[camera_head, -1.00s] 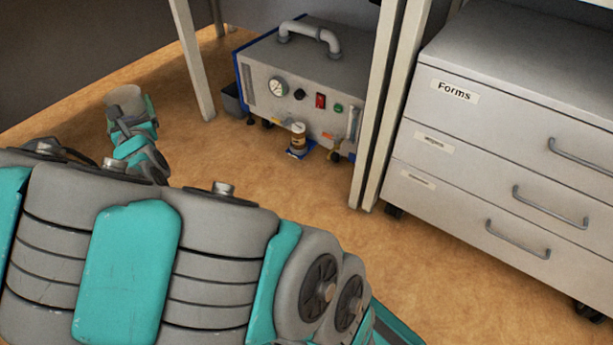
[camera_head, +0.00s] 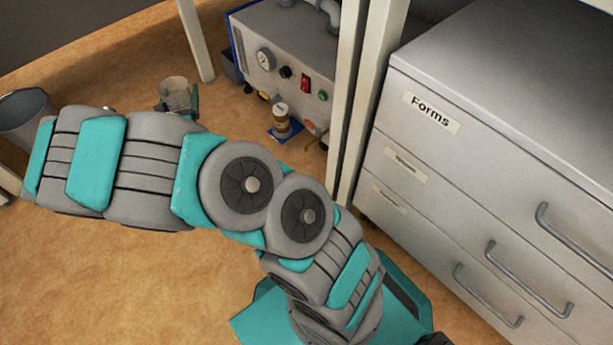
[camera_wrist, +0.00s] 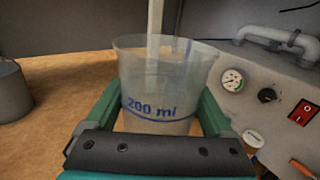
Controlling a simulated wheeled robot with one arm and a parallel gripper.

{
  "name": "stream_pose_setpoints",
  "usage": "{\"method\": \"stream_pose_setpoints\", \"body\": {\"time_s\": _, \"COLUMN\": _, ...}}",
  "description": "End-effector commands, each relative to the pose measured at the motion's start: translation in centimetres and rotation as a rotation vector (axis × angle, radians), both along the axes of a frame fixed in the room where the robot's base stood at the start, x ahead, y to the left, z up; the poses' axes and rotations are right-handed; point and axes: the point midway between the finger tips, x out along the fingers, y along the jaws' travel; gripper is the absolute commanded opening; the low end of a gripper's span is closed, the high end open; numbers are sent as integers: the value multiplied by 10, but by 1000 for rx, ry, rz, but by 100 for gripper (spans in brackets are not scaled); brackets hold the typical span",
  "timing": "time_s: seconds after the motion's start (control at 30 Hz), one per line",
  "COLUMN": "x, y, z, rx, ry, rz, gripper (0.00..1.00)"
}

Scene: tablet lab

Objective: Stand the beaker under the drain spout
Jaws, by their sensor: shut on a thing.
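The clear beaker (camera_head: 177,92), marked "200 ml", is upright between the teal fingers of my gripper (camera_head: 178,106). In the wrist view the beaker (camera_wrist: 165,85) fills the middle, with a gripper finger (camera_wrist: 160,108) on each side, shut on it. It looks empty. The grey machine (camera_head: 292,42) with gauge, knob and red switch stands under the bench, to the right of the beaker and apart from it. A small yellow and black fitting (camera_head: 263,97) shows low on its front; I cannot tell whether it is the drain spout.
A brown bottle (camera_head: 281,124) stands on a blue mat in front of the machine. A bench leg (camera_head: 348,95) and the "Forms" drawer cabinet (camera_head: 450,160) stand to the right. A grey bucket (camera_head: 27,115) stands at left. Brown floor around the beaker is free.

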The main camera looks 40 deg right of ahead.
Motion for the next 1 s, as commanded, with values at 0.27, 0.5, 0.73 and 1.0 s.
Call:
{"method": "stream_pose_setpoints", "body": {"time_s": 0.27, "x": -21, "y": -18, "z": -86, "rx": -3, "ry": 6, "rz": -139, "gripper": 33}}
{"method": "stream_pose_setpoints", "body": {"time_s": 0.5, "x": -59, "y": -42, "z": -156, "rx": -4, "ry": 4, "rz": -284, "gripper": 33}}
{"method": "stream_pose_setpoints", "body": {"time_s": 0.73, "x": -116, "y": -73, "z": -222, "rx": -6, "ry": 5, "rz": -449, "gripper": 33}}
{"method": "stream_pose_setpoints", "body": {"time_s": 1.0, "x": -217, "y": -120, "z": -283, "rx": -6, "ry": 3, "rz": -670, "gripper": 33}}
